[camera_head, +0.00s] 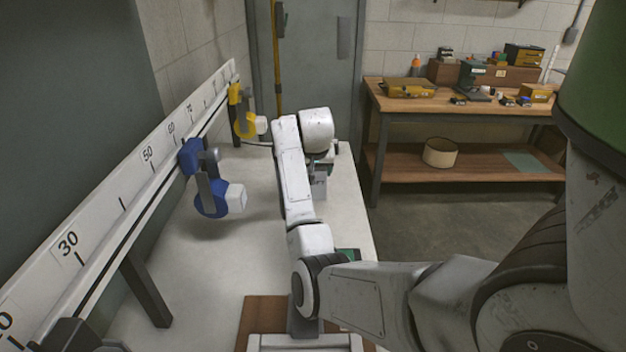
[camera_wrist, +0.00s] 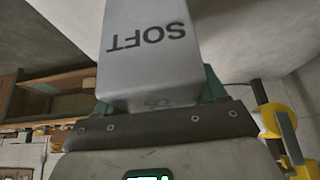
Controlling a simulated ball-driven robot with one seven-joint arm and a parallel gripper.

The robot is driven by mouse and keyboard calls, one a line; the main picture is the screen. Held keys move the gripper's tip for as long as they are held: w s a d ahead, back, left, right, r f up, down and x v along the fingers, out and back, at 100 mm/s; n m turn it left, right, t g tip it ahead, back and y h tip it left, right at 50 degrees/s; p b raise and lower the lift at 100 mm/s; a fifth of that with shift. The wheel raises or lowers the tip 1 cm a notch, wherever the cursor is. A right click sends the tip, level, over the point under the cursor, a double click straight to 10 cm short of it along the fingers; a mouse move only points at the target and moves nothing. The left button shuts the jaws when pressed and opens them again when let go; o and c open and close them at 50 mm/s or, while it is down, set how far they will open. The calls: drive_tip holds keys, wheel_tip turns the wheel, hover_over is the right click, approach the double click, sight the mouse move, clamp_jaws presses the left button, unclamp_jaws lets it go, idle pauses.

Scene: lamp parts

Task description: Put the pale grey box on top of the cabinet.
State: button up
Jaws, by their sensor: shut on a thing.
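The pale grey box (camera_wrist: 150,45), marked SOFT, fills the upper middle of the wrist view, its lettering upside down there. My gripper (camera_wrist: 158,92) is shut on it, with teal pads at its sides. In the head view the box (camera_head: 320,186) shows partly behind my arm, over or near the right edge of the white table; I cannot tell whether it touches the tabletop. My gripper (camera_head: 323,168) is mostly hidden there by my own arm. I cannot pick out a cabinet with certainty in either view.
The white table (camera_head: 345,215) has a scaled rail (camera_head: 150,155) along its left, carrying blue (camera_head: 212,190) and yellow (camera_head: 243,115) clamp-like parts. A wooden workbench (camera_head: 400,100) with several items stands back right. Grey floor (camera_head: 430,225) between them is clear.

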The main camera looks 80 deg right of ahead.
drive_tip(key=shift+w+f, duration=0.2)
drive_tip(key=shift+w+d+f, duration=0.1)
drive_tip(key=shift+f, duration=1.6)
drive_tip(key=shift+f, duration=0.15)
drive_tip(key=o, duration=1.1)
drive_tip(key=shift+o, duration=0.2)
drive_tip(key=v, duration=1.2)
